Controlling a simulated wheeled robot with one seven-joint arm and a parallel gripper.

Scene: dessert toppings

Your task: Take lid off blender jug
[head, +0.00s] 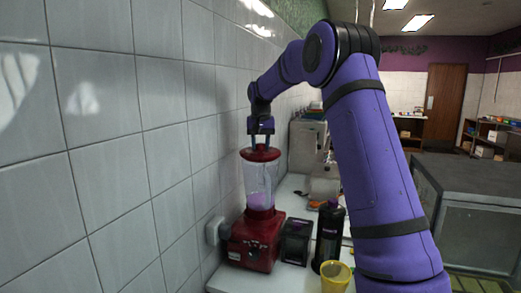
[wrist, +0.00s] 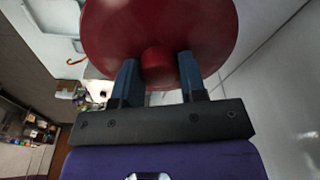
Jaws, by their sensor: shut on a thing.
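The blender jug (head: 261,180) is clear, with something pink low inside, and stands upright on its red base (head: 255,243) by the tiled wall. Its red lid (head: 260,155) sits at the top of the jug; I cannot make out any gap below it. My gripper (head: 261,143) reaches down onto the lid from above. In the wrist view the round red lid (wrist: 120,35) fills the top, and my gripper's fingers (wrist: 159,70) are on both sides of its central knob (wrist: 157,66), shut on it. The jug is hidden behind the lid there.
A dark box (head: 297,242), a black bottle (head: 329,237) and a yellow cup (head: 335,277) stand right of the blender on the white counter (head: 232,281). The tiled wall (head: 105,170) is close on the left. A grey appliance (head: 303,145) stands behind.

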